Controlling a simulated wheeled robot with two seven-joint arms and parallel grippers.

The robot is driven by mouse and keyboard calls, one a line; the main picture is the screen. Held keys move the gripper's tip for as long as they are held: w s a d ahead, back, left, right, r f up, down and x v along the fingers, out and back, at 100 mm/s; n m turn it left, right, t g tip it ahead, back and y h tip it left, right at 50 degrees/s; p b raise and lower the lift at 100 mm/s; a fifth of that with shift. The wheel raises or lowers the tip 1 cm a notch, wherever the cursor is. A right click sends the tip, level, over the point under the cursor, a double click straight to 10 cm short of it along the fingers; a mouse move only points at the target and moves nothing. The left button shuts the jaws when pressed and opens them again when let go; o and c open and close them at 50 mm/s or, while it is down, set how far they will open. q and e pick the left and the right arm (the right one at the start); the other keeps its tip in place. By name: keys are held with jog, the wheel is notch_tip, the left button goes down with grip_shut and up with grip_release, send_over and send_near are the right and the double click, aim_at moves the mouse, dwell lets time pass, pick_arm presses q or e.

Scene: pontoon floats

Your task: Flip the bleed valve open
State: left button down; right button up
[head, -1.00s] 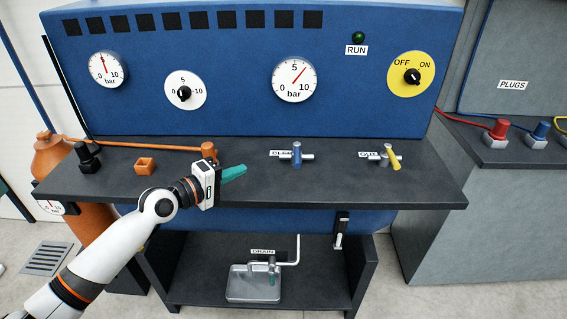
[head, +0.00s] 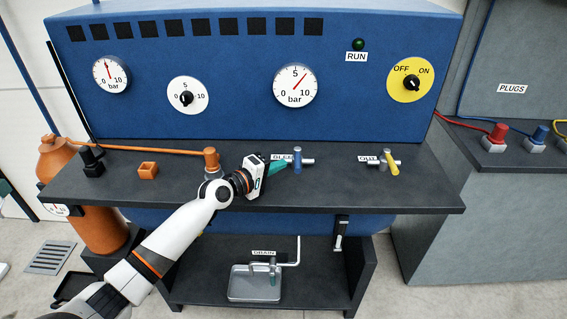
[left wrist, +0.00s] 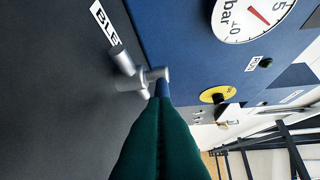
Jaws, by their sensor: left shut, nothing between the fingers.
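The bleed valve (head: 297,162) is a grey pipe fitting with a blue lever on the dark bench top. The lever points toward the bench's front. In the left wrist view the grey valve body (left wrist: 128,72) shows just beyond my fingers, with part of the blue lever (left wrist: 162,89) at their tips. My left gripper (head: 284,166) has green fingers, shut and empty, just left of the valve in the head view. Whether the fingertips touch the lever I cannot tell. The BLEED label is partly hidden behind the fingers. My right gripper is not in view.
A similar valve with a yellow lever (head: 391,163) stands further right. An orange fitting (head: 211,160) and an orange cup (head: 147,169) are to the left. The blue gauge panel (head: 230,75) rises behind. The bench between the two valves is clear.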

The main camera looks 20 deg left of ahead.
pick_arm(q)
jog(key=shift+w+d, duration=0.1)
jog(key=shift+d, duration=0.65)
jog(key=shift+d+f, duration=0.1)
jog(key=shift+w, duration=0.1)
